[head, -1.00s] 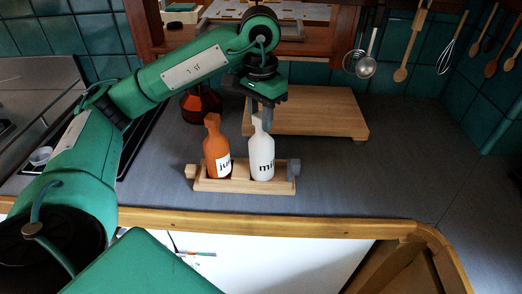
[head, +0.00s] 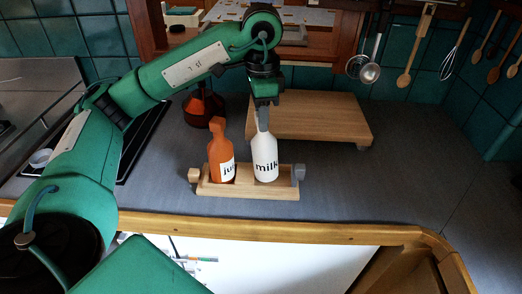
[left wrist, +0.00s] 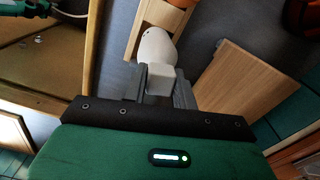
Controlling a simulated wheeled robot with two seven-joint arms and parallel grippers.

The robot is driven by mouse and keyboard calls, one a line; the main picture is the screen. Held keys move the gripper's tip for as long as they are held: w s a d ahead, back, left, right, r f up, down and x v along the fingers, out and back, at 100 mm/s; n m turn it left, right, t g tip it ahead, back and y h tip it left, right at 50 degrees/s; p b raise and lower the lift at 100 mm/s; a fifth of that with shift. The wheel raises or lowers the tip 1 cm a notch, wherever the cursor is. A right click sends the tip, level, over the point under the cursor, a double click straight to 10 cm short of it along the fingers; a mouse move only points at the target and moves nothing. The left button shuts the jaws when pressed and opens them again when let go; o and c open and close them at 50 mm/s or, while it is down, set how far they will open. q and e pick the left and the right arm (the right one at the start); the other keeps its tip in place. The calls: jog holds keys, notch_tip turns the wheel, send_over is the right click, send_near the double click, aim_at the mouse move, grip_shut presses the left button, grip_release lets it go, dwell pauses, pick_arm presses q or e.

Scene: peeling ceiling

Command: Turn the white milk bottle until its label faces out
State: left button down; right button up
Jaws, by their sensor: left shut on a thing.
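The white milk bottle (head: 264,160) stands upright in the right part of a small wooden rack (head: 245,190). My left gripper (head: 263,118) comes down from above and is shut on the bottle's top. In the left wrist view the bottle (left wrist: 155,48) has its square top between the two grey fingers (left wrist: 160,82). An orange juice bottle (head: 219,155) stands beside it on the left, its label partly turned to the right. My right gripper is not in view.
A wooden board (head: 308,120) on short feet lies behind the rack on the grey counter (head: 390,180). A reddish-brown vessel (head: 203,106) stands behind the juice bottle. The counter to the right is clear. Utensils (head: 370,72) hang along the back wall.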

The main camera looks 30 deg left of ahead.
aim_at(273, 139)
pick_arm(q)
notch_tip(273, 139, down, 2)
jog(key=shift+f, duration=0.1)
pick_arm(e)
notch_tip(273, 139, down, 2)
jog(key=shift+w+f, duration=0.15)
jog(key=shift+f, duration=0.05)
pick_arm(q)
jog(key=shift+d, duration=0.15)
jog(key=shift+w+d+y+p, duration=0.2)
jog(key=shift+d+p, duration=0.45)
jog(key=shift+d, duration=0.1)
jog(key=shift+w+d+y+p, duration=0.2)
jog(key=shift+d+p, duration=0.4)
jog(key=shift+d, duration=0.1)
jog(key=shift+d+r+y+p, duration=0.25)
jog(key=shift+d+y+p, duration=0.05)
jog(key=shift+d+p, duration=0.55)
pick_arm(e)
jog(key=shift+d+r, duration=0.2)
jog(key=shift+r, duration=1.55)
pick_arm(q)
jog(key=shift+a, duration=0.25)
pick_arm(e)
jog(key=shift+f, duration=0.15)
